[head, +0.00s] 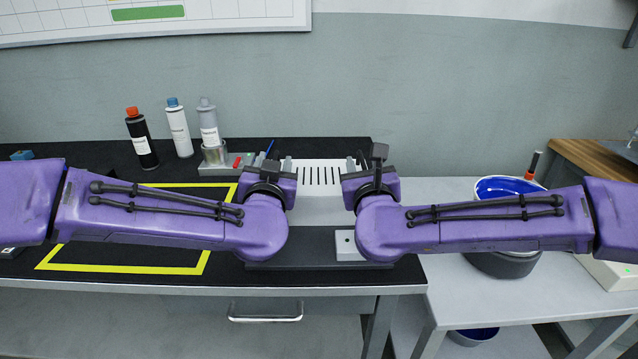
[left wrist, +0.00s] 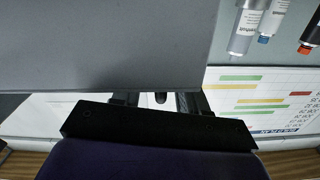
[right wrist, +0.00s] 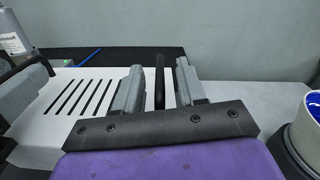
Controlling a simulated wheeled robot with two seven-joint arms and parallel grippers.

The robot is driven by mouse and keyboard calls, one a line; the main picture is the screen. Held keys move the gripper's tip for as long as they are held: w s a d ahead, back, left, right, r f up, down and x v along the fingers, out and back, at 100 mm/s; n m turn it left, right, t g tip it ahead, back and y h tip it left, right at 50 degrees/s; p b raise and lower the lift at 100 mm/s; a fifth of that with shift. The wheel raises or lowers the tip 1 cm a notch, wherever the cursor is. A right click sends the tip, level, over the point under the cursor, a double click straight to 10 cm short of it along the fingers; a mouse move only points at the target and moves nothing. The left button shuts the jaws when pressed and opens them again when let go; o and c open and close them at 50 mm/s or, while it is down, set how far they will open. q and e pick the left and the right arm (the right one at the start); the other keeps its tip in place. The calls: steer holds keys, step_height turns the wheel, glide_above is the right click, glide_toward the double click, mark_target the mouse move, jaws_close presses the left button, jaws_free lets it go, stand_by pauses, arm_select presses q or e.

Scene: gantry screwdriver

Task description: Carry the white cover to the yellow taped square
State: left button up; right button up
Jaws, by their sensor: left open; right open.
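The white cover (head: 320,207), with a row of dark slots, sits at the back of the bench between my two grippers. It also shows at the left of the right wrist view (right wrist: 60,125). My left gripper (head: 278,166) is open at the cover's left side. My right gripper (head: 356,163) is open at its right side, and its spread fingers (right wrist: 160,85) show in the right wrist view. I cannot tell whether either gripper touches the cover. The yellow taped square (head: 125,269) lies on the black bench top at left, partly hidden by my left arm. Its inside looks bare where visible.
A black bottle (head: 142,140), a white bottle (head: 178,130) and a grey bottle (head: 208,125) stand behind the square. A dark base plate (head: 290,247) lies in front of the cover. At right, a lower table holds a blue-lined bucket (head: 500,187). A large grey surface fills much of the left wrist view.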

arm_select(q)
steer(key=c, duration=0.7)
arm_select(e)
steer(key=c, duration=0.7)
arm_select(q)
jaws_close()
arm_select(e)
jaws_close()
